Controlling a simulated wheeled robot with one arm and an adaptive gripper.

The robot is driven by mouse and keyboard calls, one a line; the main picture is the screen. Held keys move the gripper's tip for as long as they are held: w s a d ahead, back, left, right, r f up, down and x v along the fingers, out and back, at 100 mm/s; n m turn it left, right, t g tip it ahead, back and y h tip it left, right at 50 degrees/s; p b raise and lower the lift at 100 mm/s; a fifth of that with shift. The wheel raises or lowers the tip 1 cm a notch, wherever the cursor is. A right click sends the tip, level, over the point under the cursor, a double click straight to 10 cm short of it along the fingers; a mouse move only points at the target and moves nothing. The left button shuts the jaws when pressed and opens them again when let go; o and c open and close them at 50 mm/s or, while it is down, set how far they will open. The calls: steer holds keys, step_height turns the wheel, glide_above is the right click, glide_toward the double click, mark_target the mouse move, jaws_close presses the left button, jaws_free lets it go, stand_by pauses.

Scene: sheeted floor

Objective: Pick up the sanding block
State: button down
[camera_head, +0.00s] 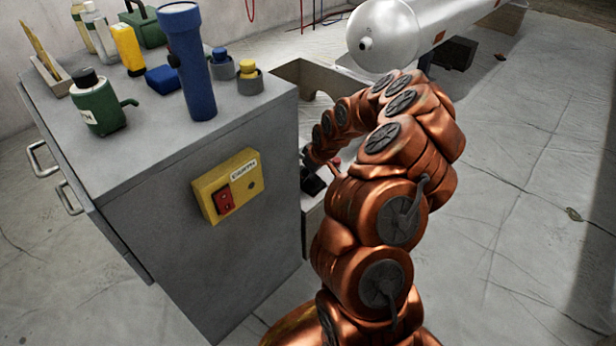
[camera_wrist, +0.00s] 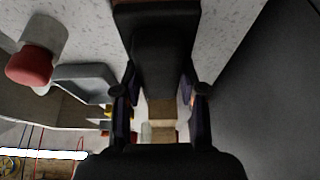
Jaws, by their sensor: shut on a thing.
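A long dark block (camera_wrist: 163,55), which looks like the sanding block, fills the upper middle of the wrist view. My gripper (camera_wrist: 160,98) is shut on it, with a black finger on each side. The speckled pale surface (camera_wrist: 232,25) shows behind the block; whether the two touch I cannot tell. In the head view my gripper (camera_head: 313,182) is a small dark shape beside the grey cabinet, largely hidden by my copper arm. The block cannot be made out there.
The grey cabinet (camera_head: 235,255) stands close left of my gripper, with a blue flashlight (camera_head: 190,65), green bottle (camera_head: 98,108) and other items on top. A grey cylinder with a red end (camera_wrist: 30,65) is near the gripper.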

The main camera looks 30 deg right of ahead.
step_height(320, 180, up, 10)
steer(key=p, duration=0.3)
steer(key=shift+p, duration=0.35)
